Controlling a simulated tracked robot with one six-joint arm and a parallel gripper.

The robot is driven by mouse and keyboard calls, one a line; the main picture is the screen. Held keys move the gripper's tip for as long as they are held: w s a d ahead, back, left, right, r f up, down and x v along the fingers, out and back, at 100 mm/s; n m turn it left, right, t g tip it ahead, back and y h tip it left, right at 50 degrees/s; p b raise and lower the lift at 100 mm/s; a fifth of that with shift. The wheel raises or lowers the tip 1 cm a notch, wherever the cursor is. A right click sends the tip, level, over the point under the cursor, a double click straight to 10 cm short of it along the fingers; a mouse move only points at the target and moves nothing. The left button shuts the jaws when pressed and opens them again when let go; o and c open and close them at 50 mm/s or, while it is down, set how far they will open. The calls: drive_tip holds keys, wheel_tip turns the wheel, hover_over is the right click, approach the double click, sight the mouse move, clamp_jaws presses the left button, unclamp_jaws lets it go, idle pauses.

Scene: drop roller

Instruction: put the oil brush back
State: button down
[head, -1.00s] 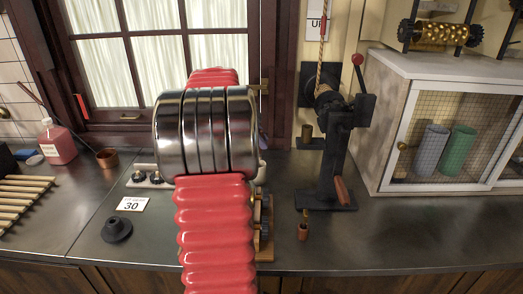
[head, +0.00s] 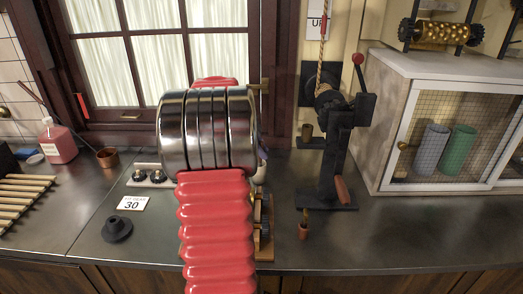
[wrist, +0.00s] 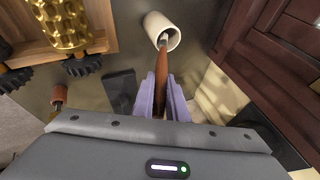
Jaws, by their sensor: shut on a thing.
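My gripper (wrist: 162,98) has lavender fingers and is shut on the brown wooden handle of the oil brush (wrist: 163,68) in the wrist view. The brush's far end is at the mouth of a white cup (wrist: 153,22); I cannot tell how deep it reaches inside. The cup stands upright on the dark counter.
A gold roller (wrist: 62,22) in a wooden frame lies left of the cup in the wrist view. A mesh-doored cabinet (head: 440,130) is farther right. Counter at front right is clear.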

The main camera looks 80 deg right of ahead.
drive_tip(key=shift+f, duration=0.2)
drive_tip(key=c, duration=1.8)
unclamp_jaws()
drive_tip(key=shift+o, duration=0.2)
drive_tip(key=shift+r, duration=0.1)
drive_tip(key=shift+r, duration=0.5)
drive_tip(key=v, duration=1.2)
